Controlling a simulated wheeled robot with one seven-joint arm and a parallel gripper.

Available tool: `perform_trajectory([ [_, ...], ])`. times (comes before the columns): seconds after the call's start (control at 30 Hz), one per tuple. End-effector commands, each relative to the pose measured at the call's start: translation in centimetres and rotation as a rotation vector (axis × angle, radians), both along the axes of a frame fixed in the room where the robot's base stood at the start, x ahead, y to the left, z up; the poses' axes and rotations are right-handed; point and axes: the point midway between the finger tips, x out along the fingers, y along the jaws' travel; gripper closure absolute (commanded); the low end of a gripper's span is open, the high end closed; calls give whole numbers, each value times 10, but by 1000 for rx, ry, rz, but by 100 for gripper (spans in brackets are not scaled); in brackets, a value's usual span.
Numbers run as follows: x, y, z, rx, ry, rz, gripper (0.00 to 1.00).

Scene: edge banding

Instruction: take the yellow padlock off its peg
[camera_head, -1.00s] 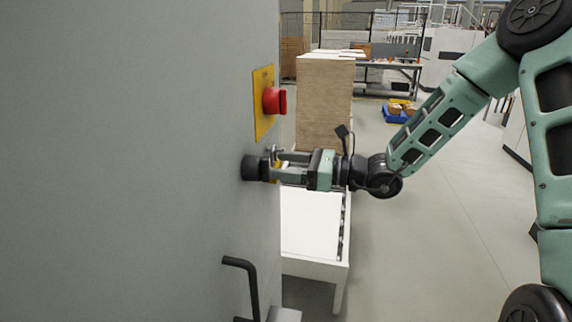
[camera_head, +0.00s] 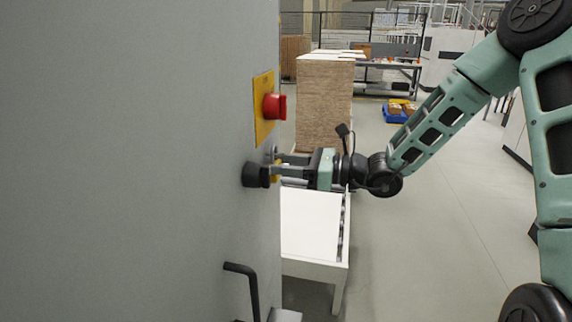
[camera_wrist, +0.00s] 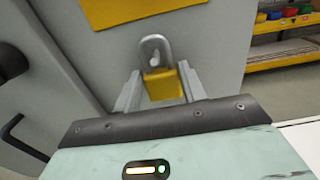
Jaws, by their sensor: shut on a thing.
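The yellow padlock (camera_wrist: 164,86) sits between the two fingers of my gripper (camera_wrist: 160,92) in the wrist view. Its grey shackle points up, with the peg (camera_wrist: 154,54) showing inside the loop, close to the grey cabinet wall. In the head view my gripper (camera_head: 273,167) reaches the wall from the right, just below the yellow plate. A little of the padlock (camera_head: 276,174) shows at the fingertips there; the fingers and a black knob hide the rest. My gripper is shut on the padlock body. Whether the shackle touches the peg is not clear.
A red knob (camera_head: 275,106) on a yellow plate (camera_head: 263,125) is above my gripper. A black round knob (camera_head: 254,174) stands out beside the fingertips. A bent black handle (camera_head: 248,284) is lower on the wall. A white table (camera_head: 312,222) lies below my forearm. Open floor is at the right.

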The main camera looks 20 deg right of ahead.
Motion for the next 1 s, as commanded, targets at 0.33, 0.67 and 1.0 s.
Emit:
perform_trajectory([
  [0.33,0,0,2,0,0,0,83],
  [0.67,-7,-11,2,0,0,-1,83],
  [1.0,-16,-25,2,0,0,-2,83],
])
